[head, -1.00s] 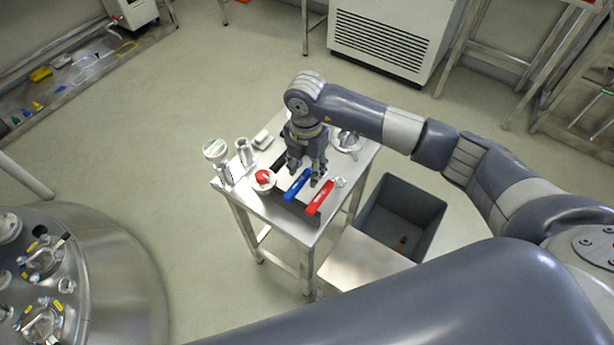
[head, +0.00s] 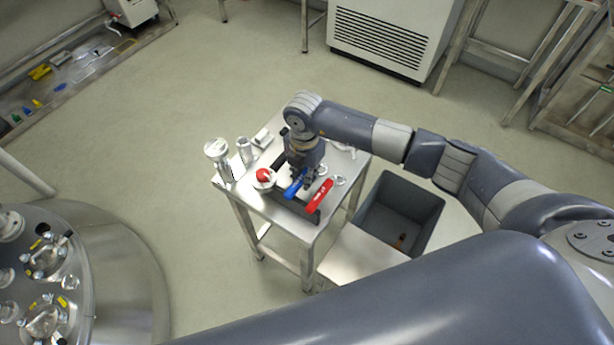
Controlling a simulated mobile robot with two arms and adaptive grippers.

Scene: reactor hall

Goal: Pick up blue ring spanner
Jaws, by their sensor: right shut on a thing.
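The blue ring spanner (head: 294,188) lies on a black holder (head: 308,211) on the small steel table (head: 262,205). My right gripper (head: 297,180) points down over it and is shut on it; the fingers hide part of the spanner. A red-handled tool (head: 319,197) lies just to the right of the blue one, close to the gripper. My left gripper is not in view.
A red-topped round part (head: 263,176) sits left of the spanner. A gauge-like fitting (head: 216,151) and a metal fitting (head: 245,150) stand at the table's left edge. A grey bin (head: 400,215) stands on the right. Open floor lies to the left.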

